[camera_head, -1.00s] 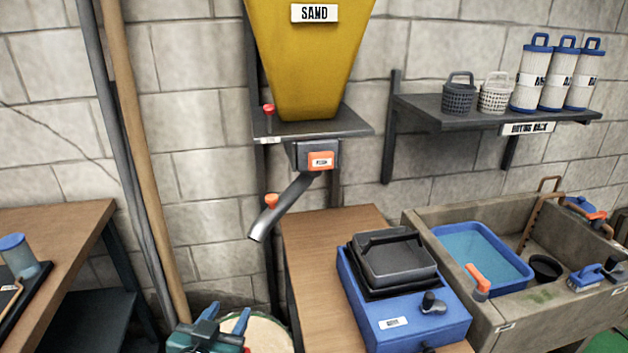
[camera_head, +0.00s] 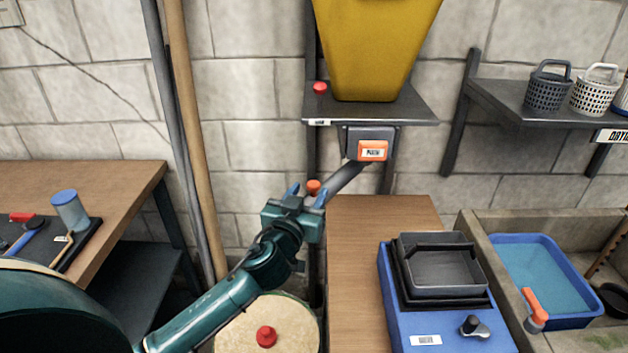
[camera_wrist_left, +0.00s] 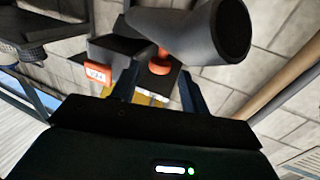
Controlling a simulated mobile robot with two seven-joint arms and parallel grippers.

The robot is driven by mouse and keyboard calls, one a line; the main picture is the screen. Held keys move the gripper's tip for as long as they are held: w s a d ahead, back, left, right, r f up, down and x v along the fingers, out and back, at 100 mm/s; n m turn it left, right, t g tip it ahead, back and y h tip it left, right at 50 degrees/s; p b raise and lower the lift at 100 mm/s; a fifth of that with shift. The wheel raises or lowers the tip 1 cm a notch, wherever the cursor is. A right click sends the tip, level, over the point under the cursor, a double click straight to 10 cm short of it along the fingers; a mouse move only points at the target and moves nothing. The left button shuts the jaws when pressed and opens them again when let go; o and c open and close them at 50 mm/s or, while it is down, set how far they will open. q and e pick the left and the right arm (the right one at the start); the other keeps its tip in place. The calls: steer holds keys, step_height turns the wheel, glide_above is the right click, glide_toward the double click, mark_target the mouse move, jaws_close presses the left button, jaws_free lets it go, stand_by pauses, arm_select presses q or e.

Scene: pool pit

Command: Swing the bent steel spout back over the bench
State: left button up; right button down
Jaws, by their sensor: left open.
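The bent steel spout (camera_head: 346,176) slopes down and left from the box with an orange label (camera_head: 371,150) under the sand hopper (camera_head: 375,45). Its lower end is hidden behind my left gripper (camera_head: 306,190). The spout's orange knob (camera_head: 313,187) shows at the fingertips. In the left wrist view the spout's open mouth (camera_wrist_left: 233,30) is close and large. The knob (camera_wrist_left: 160,62) appears between and just beyond the two open fingers (camera_wrist_left: 158,88); I cannot tell whether they touch it. The wooden bench (camera_head: 360,270) lies right of the spout's lower part. My right gripper is out of view.
A blue unit with a black tray (camera_head: 440,265) stands on the bench. A stone sink with a blue basin (camera_head: 545,275) is at right. Poles (camera_head: 185,130) lean on the wall left of my gripper. A round drum with a red knob (camera_head: 266,337) stands below my arm.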

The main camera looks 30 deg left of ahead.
mark_target(311, 189)
arm_select(q)
steer(key=shift+w+a, duration=0.15)
steer(key=shift+w, duration=0.85)
steer(key=shift+w+a, duration=0.1)
steer(key=shift+w, duration=0.9)
steer(key=shift+c, duration=0.3)
jaws_close()
